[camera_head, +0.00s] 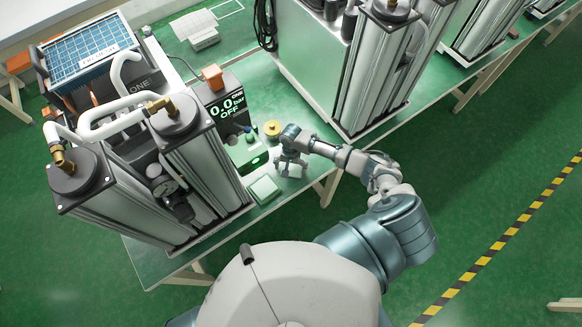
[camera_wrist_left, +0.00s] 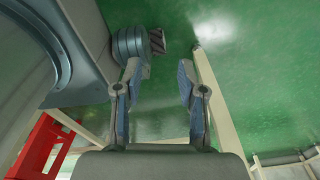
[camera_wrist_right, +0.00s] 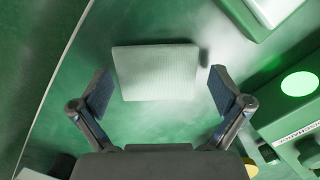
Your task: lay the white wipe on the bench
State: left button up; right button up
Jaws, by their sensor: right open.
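The white wipe (camera_wrist_right: 155,72) is a pale, flat square on the green bench (camera_head: 290,110). A narrow shadow shows along its right edge in the right wrist view. My right gripper (camera_head: 291,170) is open above the bench near its front edge, with one finger on each side of the wipe and a gap to both. In the head view the fingers partly hide the wipe. My left gripper (camera_wrist_left: 158,75) is open and empty in the left wrist view, with green floor beyond it. It does not show in the head view.
A shallow box with a pale top (camera_head: 265,188) and a green control box (camera_head: 250,157) stand left of my right gripper. A yellow round part (camera_head: 272,128) is behind it. Tall metal columns (camera_head: 200,150) fill the left bench; another machine (camera_head: 350,70) stands behind right.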

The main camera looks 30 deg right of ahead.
aim_at(292, 166)
jog(key=shift+a+r, duration=0.15)
jog(key=shift+r, duration=0.3)
pick_arm(q)
jog(key=shift+a+r+p, duration=0.35)
jog(key=shift+a+p, duration=0.05)
jog(key=shift+a, duration=0.2)
pick_arm(e)
notch_tip(292, 166, up, 11)
jog(key=w+d, duration=0.1)
